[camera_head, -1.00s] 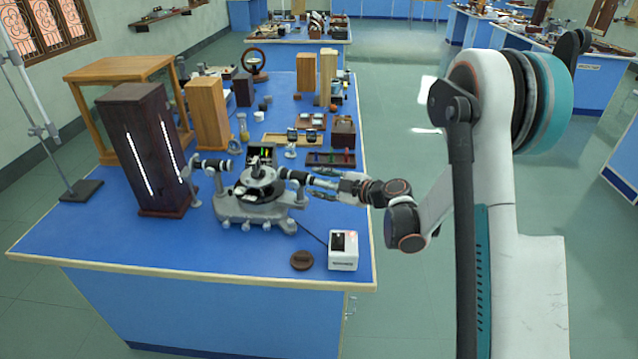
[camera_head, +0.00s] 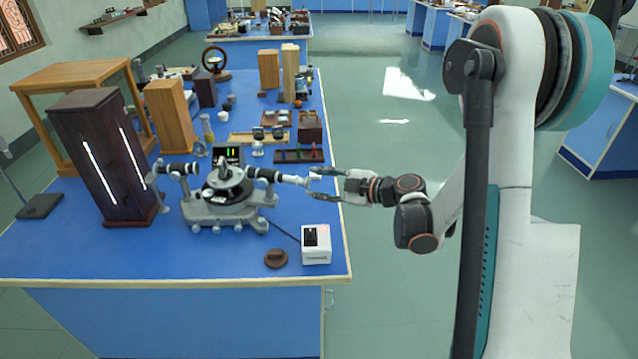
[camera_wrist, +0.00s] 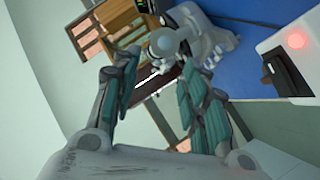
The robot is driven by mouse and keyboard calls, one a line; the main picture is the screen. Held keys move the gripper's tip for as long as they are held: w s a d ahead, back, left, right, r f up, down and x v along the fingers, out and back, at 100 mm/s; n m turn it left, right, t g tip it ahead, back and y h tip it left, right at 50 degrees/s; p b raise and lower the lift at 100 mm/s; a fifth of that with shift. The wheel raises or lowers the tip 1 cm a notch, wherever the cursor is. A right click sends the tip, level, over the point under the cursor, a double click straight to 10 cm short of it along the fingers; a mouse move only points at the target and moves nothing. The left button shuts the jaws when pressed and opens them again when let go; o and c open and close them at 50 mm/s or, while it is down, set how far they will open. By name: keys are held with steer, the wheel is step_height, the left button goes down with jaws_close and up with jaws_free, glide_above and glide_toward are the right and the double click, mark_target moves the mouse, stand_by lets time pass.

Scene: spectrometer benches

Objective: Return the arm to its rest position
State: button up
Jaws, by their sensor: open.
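My gripper (camera_head: 318,184) is open and empty at the right edge of the blue bench (camera_head: 180,262). It points left toward the eyepiece end of the grey spectrometer (camera_head: 228,205), with a small gap to the eyepiece tube (camera_head: 290,178). My arm reaches in from the right, over the floor beside the bench. In the wrist view my two fingers (camera_wrist: 158,95) are spread apart, and the spectrometer (camera_wrist: 180,38) shows beyond them. Nothing is between the fingers.
A dark tall lamp housing (camera_head: 104,155) stands left. A tray (camera_head: 300,156) lies behind. The floor right of the bench is clear.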

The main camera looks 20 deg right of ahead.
steer(key=s+a+r+m+g+h, duration=0.2)
steer(key=s+a+r+m, duration=0.25)
steer(key=s, duration=0.25)
steer(key=s+a+r+m+g+h, duration=0.1)
steer(key=s+a+r+m+h, duration=0.2)
steer(key=s+r+m, duration=0.3)
steer(key=s+d+m+h, duration=0.2)
steer(key=s+m, duration=0.1)
steer(key=s, duration=0.5)
steer(key=s+d+m+g+h, duration=0.1)
steer(key=s+m, duration=0.3)
steer(key=s, duration=0.5)
steer(key=shift+d+f+h, duration=0.45)
steer(key=shift+d+h, duration=0.35)
steer(key=shift+d, duration=0.1)
steer(key=shift+c, duration=0.2)
stand_by(1.0)
